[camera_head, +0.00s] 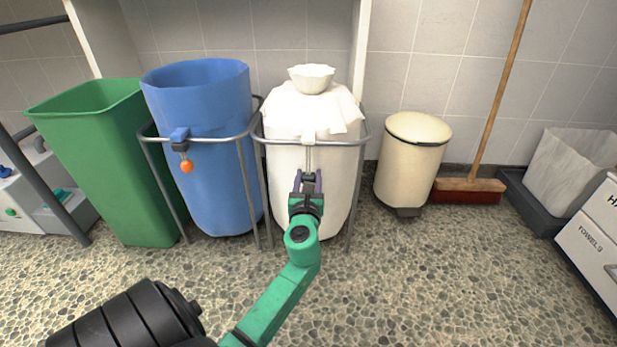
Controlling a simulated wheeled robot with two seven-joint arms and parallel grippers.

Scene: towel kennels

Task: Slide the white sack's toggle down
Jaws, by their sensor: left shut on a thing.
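The white sack (290,168) hangs in a grey metal ring stand in the middle, its top gathered into a ruffled tuft (312,78). A white tab (308,136) sits at its front rim, and pale cords run straight down from it. My left gripper (308,180), on a green arm, is in front of the sack. It is shut on the small dark toggle (308,178) on the cords, well below the tab. The fingers partly hide the toggle, and the cord end below is hidden. My right gripper is not in view.
A blue sack (205,185) with an orange cord ball (187,167) hangs in a similar stand at left, beside a green bin (100,160). A cream pedal bin (408,165), a broom (470,189) and a towel cart (590,240) are at right.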

